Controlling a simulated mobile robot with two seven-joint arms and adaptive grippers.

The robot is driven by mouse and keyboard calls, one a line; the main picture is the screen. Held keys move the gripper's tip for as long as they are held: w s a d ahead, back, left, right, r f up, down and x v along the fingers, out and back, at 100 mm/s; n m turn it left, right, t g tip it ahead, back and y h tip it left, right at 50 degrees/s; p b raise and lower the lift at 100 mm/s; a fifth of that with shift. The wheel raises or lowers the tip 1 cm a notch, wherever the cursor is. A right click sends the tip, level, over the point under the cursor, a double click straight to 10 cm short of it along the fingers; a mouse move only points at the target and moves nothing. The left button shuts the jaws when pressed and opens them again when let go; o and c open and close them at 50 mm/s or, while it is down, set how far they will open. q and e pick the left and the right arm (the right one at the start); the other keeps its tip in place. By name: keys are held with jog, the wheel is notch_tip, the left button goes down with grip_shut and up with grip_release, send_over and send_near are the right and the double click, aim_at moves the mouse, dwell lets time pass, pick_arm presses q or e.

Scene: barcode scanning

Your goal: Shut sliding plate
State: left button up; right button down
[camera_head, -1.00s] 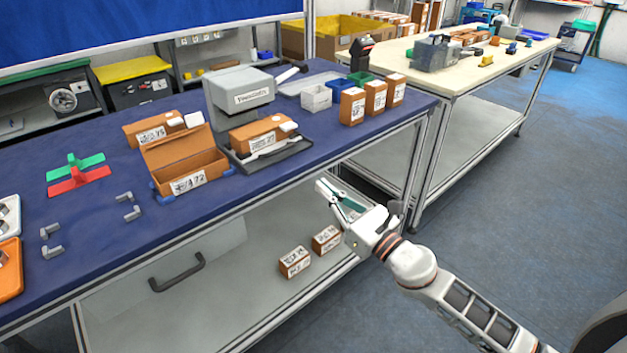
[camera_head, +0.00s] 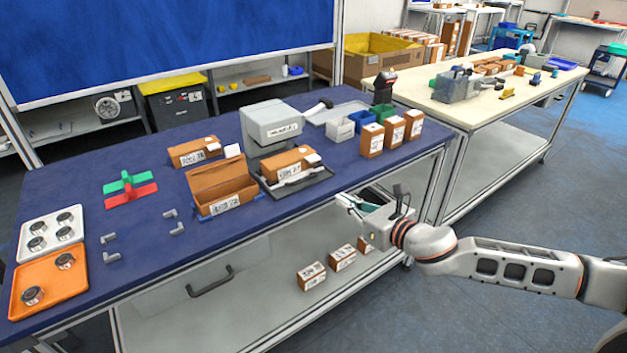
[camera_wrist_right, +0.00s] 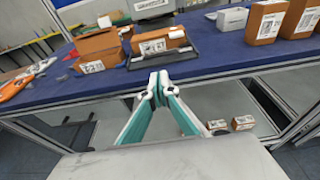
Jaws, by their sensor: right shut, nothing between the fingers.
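A grey sliding plate (camera_head: 172,292) with a black handle (camera_head: 211,281) hangs under the front edge of the blue table. It covers the left part of the space below the tabletop; the right part is open. In the right wrist view the handle (camera_wrist_right: 69,121) shows at the lower left. My right gripper (camera_head: 347,202) is shut and empty in front of the table's right half, right of the plate and apart from it. Its fingertips meet in the right wrist view (camera_wrist_right: 157,84). My left gripper is not in view.
The blue tabletop (camera_head: 75,291) holds an open brown box (camera_head: 222,187), a grey scanner-like machine (camera_head: 270,124) and upright boxes (camera_head: 372,141). Several boxes lie on the lower shelf (camera_head: 341,258). A second table (camera_head: 555,77) stands at the right. The front floor is clear.

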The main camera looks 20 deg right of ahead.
aim_at(306, 180)
jog(key=b+x, duration=0.1)
jog(key=x, duration=1.1)
jog(key=shift+w+a+f, duration=0.1)
jog(key=shift+w+a, duration=0.1)
jog(key=shift+w, duration=0.05)
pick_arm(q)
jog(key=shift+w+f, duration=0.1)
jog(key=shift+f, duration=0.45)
pick_arm(e)
jog(key=shift+w+a+f, duration=0.1)
jog(key=shift+w+a, duration=0.1)
jog(key=shift+w, duration=0.3)
jog(key=shift+w, duration=0.1)
